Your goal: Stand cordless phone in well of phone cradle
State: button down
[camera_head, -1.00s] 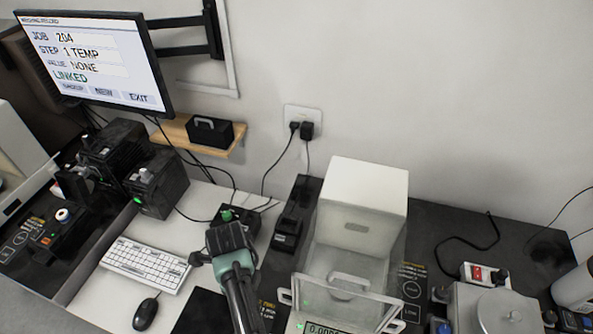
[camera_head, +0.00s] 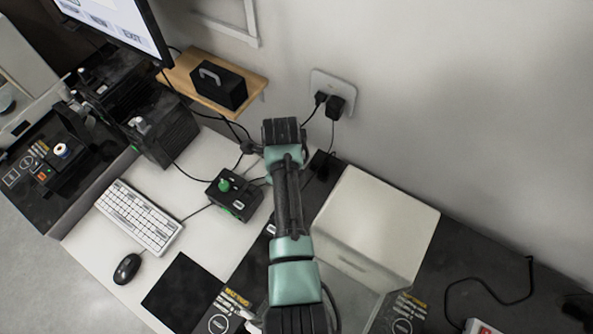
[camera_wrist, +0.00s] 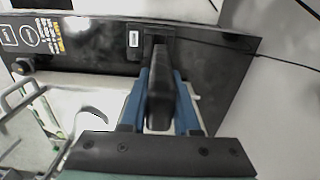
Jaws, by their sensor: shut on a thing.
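My gripper (camera_wrist: 162,76) shows in the wrist view, its two blue fingers shut on the black cordless phone (camera_wrist: 158,100). The phone lies lengthwise between the fingers, its far end pointing at the phone cradle (camera_wrist: 134,40). The cradle is black with a small white label and sits on a dark board. The phone overlaps the cradle in this view, so I cannot tell whether they touch, and the well is hidden. In the head view my arm covers the phone, the fingers and most of the cradle area.
The white balance housing (camera_head: 380,225) stands right of my arm. A black control box with a green knob (camera_head: 234,194) is to its left. A keyboard (camera_head: 138,217) and mouse (camera_head: 127,268) lie farther left. A wall outlet (camera_head: 333,92) and cables are behind.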

jog(key=shift+s+a+f+b, duration=0.1)
jog(key=shift+s+f+b, duration=0.05)
jog(key=shift+f+b, duration=0.75)
notch_tip(320, 180, down, 3)
jog(key=b, duration=0.3)
jog(key=shift+f, duration=0.3)
jog(key=shift+p, duration=0.35)
dwell(1.0)
jog(key=shift+f+b, duration=1)
jog(key=shift+f, duration=0.4)
dwell(0.9)
grip_release()
dwell(0.4)
jog(key=shift+r, duration=0.1)
jog(key=shift+r+p, duration=3.65)
